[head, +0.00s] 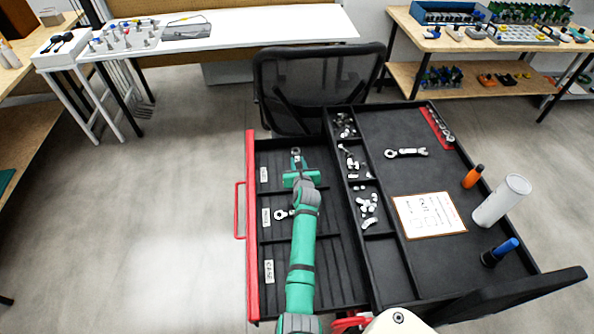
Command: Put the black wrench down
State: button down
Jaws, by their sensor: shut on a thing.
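My gripper (298,172) is at the end of my green arm, over the far compartment of the open drawer (249,245). It is shut on a wrench (296,152), whose ring end shows beyond the fingers. The rest of this wrench is hidden by the gripper, and its colour is hard to tell. I cannot tell whether it touches the drawer floor. Another wrench (283,214) lies in the middle compartment, partly hidden by my arm. A third wrench (406,153) lies on the black cart top (385,125).
The cart top also holds a paper sheet (429,214), an orange-handled tool (473,176), a white cylinder (501,201) and a blue-handled tool (500,251). Small parts fill bins beside the drawer. A black chair (318,85) stands behind. The near compartment looks empty where visible.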

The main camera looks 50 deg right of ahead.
jog(key=shift+f, duration=2.2)
jog(key=shift+f, duration=0.1)
jog(key=c, duration=1.6)
grip_release()
jog(key=shift+o, duration=0.2)
jog(key=shift+s+a, duration=0.1)
jog(key=shift+a, duration=0.1)
jog(key=v, duration=1.1)
jog(key=shift+s+a, duration=0.15)
jog(key=shift+s, duration=0.1)
